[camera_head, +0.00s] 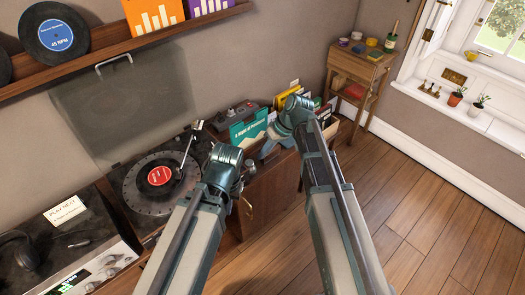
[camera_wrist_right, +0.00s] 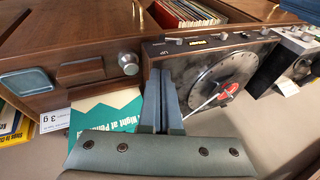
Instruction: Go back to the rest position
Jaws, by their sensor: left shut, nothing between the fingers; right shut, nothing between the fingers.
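My left arm reaches up from the bottom of the head view to the cabinet front. Its gripper (camera_head: 246,180) shows just right of the wrist, beside the turntable, and is shut and empty. My right arm reaches further, to the record sleeves. Its gripper (camera_head: 270,148) is partly hidden by the wrist, close to a teal sleeve (camera_head: 248,129). In the right wrist view its two blue-grey fingers (camera_wrist_right: 163,92) are pressed together with nothing between them. The teal sleeve (camera_wrist_right: 103,118) lies beside them there.
A turntable (camera_head: 140,196) with a red-labelled record stands left of my left gripper. Headphones (camera_head: 22,254) and an amplifier are at lower left. A shelf (camera_head: 110,48) with records runs above. A small wooden stand (camera_head: 357,75) is at the back right. The floor at right is clear.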

